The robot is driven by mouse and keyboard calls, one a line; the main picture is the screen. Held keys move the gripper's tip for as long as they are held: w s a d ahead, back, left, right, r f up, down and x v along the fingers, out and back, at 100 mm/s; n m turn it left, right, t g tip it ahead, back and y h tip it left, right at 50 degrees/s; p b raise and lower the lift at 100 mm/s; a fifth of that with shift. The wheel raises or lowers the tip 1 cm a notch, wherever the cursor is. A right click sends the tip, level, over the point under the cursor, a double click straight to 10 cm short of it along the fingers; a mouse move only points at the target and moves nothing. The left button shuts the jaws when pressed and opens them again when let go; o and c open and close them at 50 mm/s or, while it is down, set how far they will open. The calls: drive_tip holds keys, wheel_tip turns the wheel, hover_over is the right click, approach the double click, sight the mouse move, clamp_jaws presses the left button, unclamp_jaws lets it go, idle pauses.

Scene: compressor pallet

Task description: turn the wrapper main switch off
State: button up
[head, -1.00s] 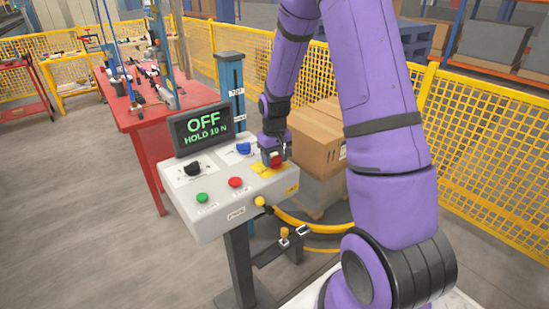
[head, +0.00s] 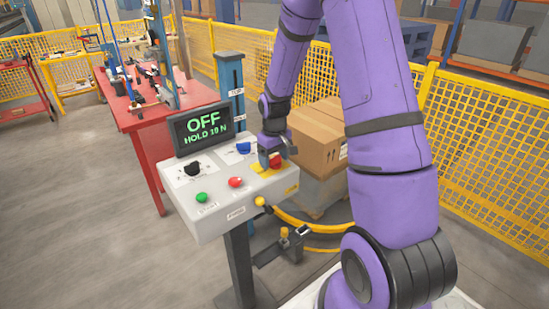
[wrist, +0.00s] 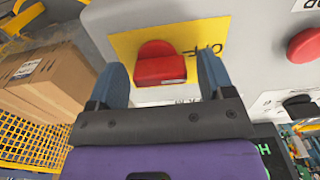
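The red rotary switch (head: 276,160) sits on a yellow plate at the right of the grey control panel (head: 218,219). In the wrist view the red switch handle (wrist: 160,70) stands on the yellow plate (wrist: 205,38), with partly hidden lettering beside it that seems to read OFF. My gripper (head: 278,157) is at the switch. In the wrist view its two blue-grey fingers (wrist: 164,78) are apart, one on each side of the handle, with a gap visible on both sides. The display (head: 205,128) reads "OFF" and "HOLD 10 N".
The panel also carries a black knob (head: 193,168), a blue knob (head: 243,148), a green button (head: 201,197) and a red button (head: 235,182). Cardboard boxes (head: 318,138) stand close behind my gripper. Yellow mesh fencing (head: 490,155) runs behind.

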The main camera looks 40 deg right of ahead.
sight(274, 157)
wheel_tip(274, 157, up, 11)
idle(0.8)
drive_tip(key=shift+f, duration=0.1)
drive_tip(key=s+a+r+t, duration=0.1)
drive_tip(key=s+a+r, duration=0.35)
drive_tip(key=r, duration=0.25)
drive_tip(key=s+a+r+t, duration=0.2)
drive_tip(key=s+a+r, duration=0.1)
drive_tip(key=s+r, duration=0.35)
drive_tip(key=s+a+r+t, duration=0.1)
drive_tip(key=s+a+r, duration=0.1)
drive_tip(key=s, duration=0.5)
drive_tip(key=s+a+r+t, duration=0.1)
drive_tip(key=s+a+r, duration=0.2)
drive_tip(key=s, duration=0.5)
drive_tip(key=shift+s+a+r+m, duration=0.15)
drive_tip(key=shift+r+m, duration=0.15)
drive_tip(key=shift+r, duration=0.1)
